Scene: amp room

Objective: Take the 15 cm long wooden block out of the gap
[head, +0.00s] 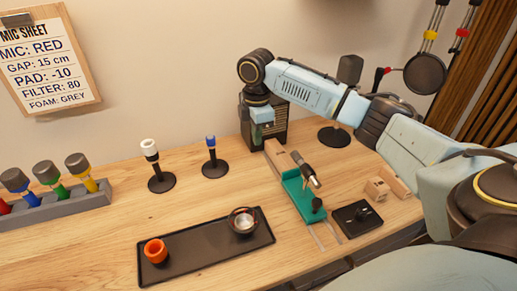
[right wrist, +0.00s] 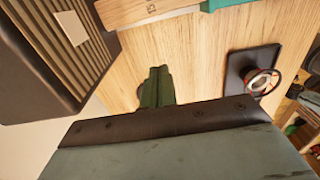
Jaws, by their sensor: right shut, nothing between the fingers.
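The long wooden block (head: 276,154) lies in the gap between the black amp (head: 283,124) and the teal stand (head: 297,193). In the right wrist view, the block's marked end (right wrist: 150,10) shows at the top, between the ribbed amp (right wrist: 65,45) and the teal stand's edge (right wrist: 232,3). My right gripper (head: 262,116) is in front of the amp, to the left of and above the block. Its fingers (right wrist: 157,72) are shut and empty, apart from the block in the right wrist view. My left gripper is not in view.
Shorter wooden blocks (head: 377,190) and a black box (head: 357,218) stand right of the teal stand. A microphone (head: 305,169) rests over that stand. Two small stands (head: 213,158) are left of the amp. A black tray (head: 195,260) lies in front; table between is clear.

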